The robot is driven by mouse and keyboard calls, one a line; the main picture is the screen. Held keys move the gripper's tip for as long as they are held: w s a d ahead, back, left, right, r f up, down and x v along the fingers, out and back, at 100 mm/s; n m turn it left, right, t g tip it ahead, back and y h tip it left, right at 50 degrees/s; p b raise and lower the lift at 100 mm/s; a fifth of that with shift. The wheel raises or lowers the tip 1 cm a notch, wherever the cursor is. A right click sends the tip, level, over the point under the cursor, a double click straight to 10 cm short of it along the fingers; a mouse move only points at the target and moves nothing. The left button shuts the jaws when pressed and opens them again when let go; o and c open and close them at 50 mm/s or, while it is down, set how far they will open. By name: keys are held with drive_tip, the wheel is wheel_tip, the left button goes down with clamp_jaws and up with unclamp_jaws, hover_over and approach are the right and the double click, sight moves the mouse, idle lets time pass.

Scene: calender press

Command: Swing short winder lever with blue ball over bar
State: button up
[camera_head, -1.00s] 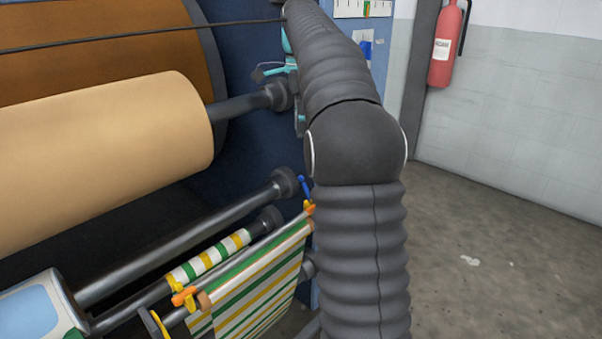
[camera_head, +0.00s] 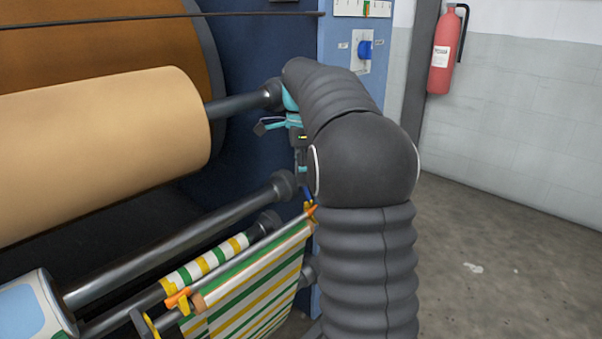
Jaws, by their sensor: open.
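The short winder lever (camera_head: 308,196) shows as a small blue piece at the right end of the striped-cloth winder, beside an orange end piece (camera_head: 311,210). Its ball cannot be told apart clearly. The bar (camera_head: 250,248) runs in front of the striped roll down to the lower left. My gripper (camera_head: 303,180) points down just above the lever, close to it. Its jaws are open, but the fingers are small and partly hidden by my arm. I cannot tell whether they touch the lever.
The large tan roll (camera_head: 110,140) and a steel roller (camera_head: 180,245) lie left of my gripper. Striped cloth (camera_head: 255,285) hangs below the bar. A blue panel with a blue knob (camera_head: 365,49) stands behind. The floor (camera_head: 480,260) at right is clear.

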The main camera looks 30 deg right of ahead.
clamp_jaws()
